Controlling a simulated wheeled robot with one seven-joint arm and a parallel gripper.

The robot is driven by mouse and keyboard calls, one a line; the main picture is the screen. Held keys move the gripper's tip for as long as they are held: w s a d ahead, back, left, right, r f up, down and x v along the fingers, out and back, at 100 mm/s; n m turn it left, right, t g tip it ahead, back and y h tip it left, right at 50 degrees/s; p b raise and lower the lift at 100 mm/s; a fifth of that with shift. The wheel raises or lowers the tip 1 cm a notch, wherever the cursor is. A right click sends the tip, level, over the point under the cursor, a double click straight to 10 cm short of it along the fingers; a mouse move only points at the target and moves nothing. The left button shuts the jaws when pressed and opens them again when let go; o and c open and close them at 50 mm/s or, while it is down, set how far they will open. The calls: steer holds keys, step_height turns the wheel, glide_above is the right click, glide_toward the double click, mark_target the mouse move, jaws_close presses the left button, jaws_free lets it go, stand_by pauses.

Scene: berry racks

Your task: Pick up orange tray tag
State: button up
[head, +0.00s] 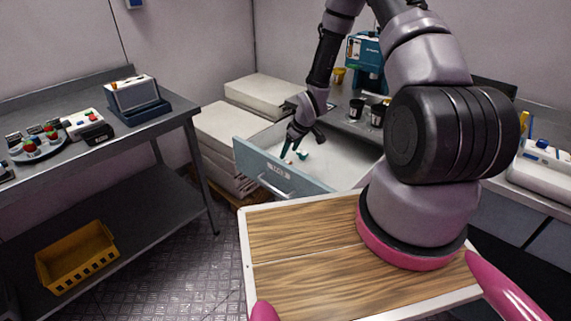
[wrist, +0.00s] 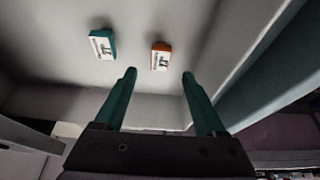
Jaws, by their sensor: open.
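The orange tray tag (wrist: 161,57) lies on the drawer floor in the wrist view, a small block with a white, dark-printed face. A teal tag (wrist: 102,44) of similar shape lies to its left, apart from it. My gripper (wrist: 158,75) is open and empty, and its two teal fingers point toward the orange tag, which shows between and just beyond the fingertips. In the head view my gripper (head: 288,153) reaches down into the open drawer (head: 283,184). The tags there are small and partly hidden by the fingers.
The drawer's blue-grey front panel and side walls stand close around my gripper. Black cups (head: 356,108) stand on the counter behind. White stacked boxes (head: 225,135) are left of the drawer. A dark table (head: 165,122) and a yellow crate (head: 77,257) are farther left.

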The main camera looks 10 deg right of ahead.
mark_target(286, 160)
steer(key=x, duration=0.5)
steer(key=shift+f, duration=0.15)
steer(key=shift+c, duration=0.3)
jaws_close()
